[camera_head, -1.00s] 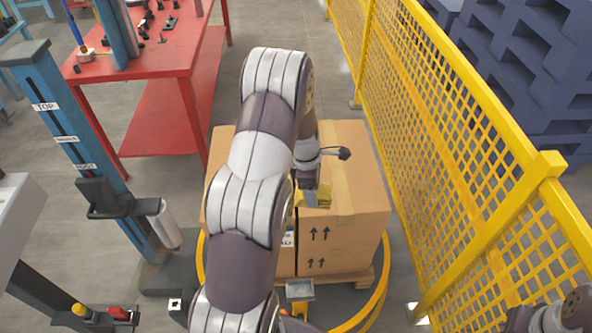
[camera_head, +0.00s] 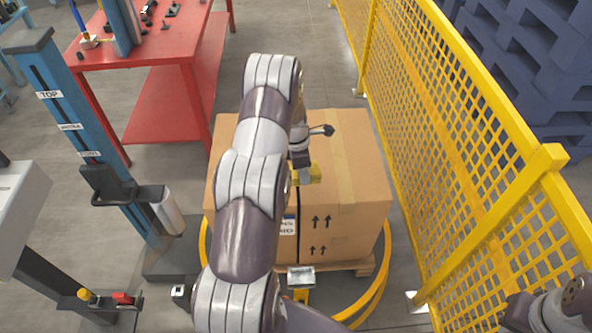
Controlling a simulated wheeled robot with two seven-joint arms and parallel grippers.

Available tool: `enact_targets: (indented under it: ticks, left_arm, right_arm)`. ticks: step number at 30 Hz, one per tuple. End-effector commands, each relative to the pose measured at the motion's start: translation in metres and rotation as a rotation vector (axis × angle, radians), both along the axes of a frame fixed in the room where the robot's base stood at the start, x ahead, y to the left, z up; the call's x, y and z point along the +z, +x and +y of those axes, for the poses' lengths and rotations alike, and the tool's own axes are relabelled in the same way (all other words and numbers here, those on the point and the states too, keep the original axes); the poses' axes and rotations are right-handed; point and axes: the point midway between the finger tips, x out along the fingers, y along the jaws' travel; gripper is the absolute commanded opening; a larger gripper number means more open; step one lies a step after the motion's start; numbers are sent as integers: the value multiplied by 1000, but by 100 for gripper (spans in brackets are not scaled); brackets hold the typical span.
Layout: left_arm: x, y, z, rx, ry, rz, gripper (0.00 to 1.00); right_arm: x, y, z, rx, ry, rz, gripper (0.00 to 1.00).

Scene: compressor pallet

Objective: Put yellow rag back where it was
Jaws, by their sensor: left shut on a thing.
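The yellow rag (camera_head: 315,173) shows as a small yellow patch at my left gripper (camera_head: 302,172), over the top of the cardboard boxes (camera_head: 352,180) near their front edge. The left gripper is shut on the rag; its fingers are mostly hidden by the wrist and arm. I cannot tell whether the rag touches the box top. My right arm shows only in part at the lower right corner, and its gripper is out of view.
The boxes stand on a wooden pallet (camera_head: 365,266) with a yellow ring (camera_head: 375,298) around it. A yellow mesh fence (camera_head: 455,150) runs along the right. A blue wrapping column (camera_head: 85,135) and a red table (camera_head: 170,70) are at the left.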

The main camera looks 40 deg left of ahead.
Motion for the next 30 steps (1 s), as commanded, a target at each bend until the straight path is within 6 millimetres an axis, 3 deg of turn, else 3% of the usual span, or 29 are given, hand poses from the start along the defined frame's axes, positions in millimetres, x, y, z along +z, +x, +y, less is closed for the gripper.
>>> enact_targets:
  ticks: [3, 8, 15, 28, 29, 30]
  left_arm:
    - [-15, 12, 24, 2, 0, -1, 41]
    - [-27, 20, 40, 0, 0, 0, 41]
    - [-60, 21, 41, -1, -2, 1, 41]
    - [-71, 21, 41, -2, -1, -2, 41]
    - [-70, 21, 41, -2, -1, -2, 72]
    - [-69, 21, 41, -2, -1, -2, 85]
  right_arm:
    - [6, 0, 0, 0, 0, 0, 0]
    - [7, 0, 0, 0, 0, 0, 0]
    - [19, 0, 0, 0, 0, 0, 0]
    - [10, 0, 0, 0, 0, 0, 0]
    - [11, 0, 0, 0, 0, 0, 0]
    - [12, 0, 0, 0, 0, 0, 0]
